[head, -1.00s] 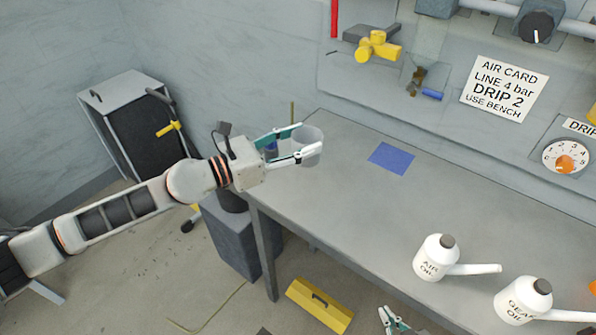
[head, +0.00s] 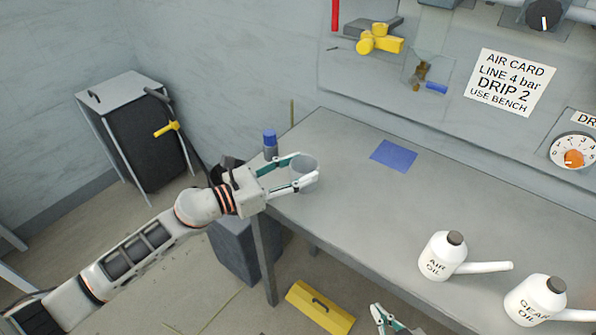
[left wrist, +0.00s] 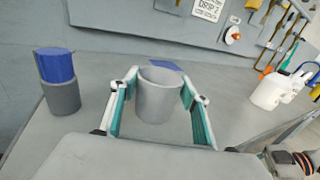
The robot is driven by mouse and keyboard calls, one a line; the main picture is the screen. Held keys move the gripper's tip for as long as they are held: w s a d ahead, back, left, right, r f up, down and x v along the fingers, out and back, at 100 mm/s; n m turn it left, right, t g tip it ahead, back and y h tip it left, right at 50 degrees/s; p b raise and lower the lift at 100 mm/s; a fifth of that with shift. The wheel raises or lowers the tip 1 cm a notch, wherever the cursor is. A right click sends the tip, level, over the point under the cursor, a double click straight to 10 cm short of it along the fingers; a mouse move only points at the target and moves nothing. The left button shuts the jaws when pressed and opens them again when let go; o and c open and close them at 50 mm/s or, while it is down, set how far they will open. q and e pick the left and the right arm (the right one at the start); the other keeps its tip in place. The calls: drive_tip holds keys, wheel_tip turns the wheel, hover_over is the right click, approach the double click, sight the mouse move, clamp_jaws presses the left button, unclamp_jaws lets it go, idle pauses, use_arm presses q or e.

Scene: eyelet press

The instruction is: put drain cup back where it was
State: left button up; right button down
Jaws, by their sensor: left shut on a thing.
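A grey, open-topped drain cup (head: 304,171) is held upright between the teal fingers of my left gripper (head: 295,176), at the left end of the bench. The cup (left wrist: 157,95) fills the space between the fingers in the left wrist view. I cannot tell whether its base touches the bench. A blue square (head: 393,156) lies on the bench to the right of the cup in the head view. My right gripper (head: 388,322) shows only partly at the bottom edge, below the bench front. Its opening is not clear.
A grey container with a blue lid (head: 270,142) stands at the bench's back left corner, close to my left gripper. Air oil (head: 443,256) and gear oil (head: 534,299) cans stand to the right. The middle of the bench (head: 360,205) is clear.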

drive_tip(key=shift+d, duration=0.1)
use_arm(q)
drive_tip(key=shift+f, duration=0.2)
drive_tip(key=o, duration=1)
use_arm(e)
drive_tip(key=shift+s+d+f, duration=0.1)
drive_tip(key=shift+s+f, duration=0.05)
drive_tip(key=shift+f, duration=0.35)
use_arm(q)
drive_tip(key=shift+r, duration=0.1)
drive_tip(key=shift+a+r, duration=0.1)
drive_tip(key=shift+r, duration=0.1)
drive_tip(key=b+v, duration=0.3)
drive_tip(key=v, duration=0.8)
drive_tip(key=shift+s+a, duration=0.2)
drive_tip(key=shift+a, duration=0.15)
use_arm(e)
wheel_tip(320, 180, down, 3)
drive_tip(key=shift+s+r, duration=0.1)
drive_tip(key=shift+s, duration=0.05)
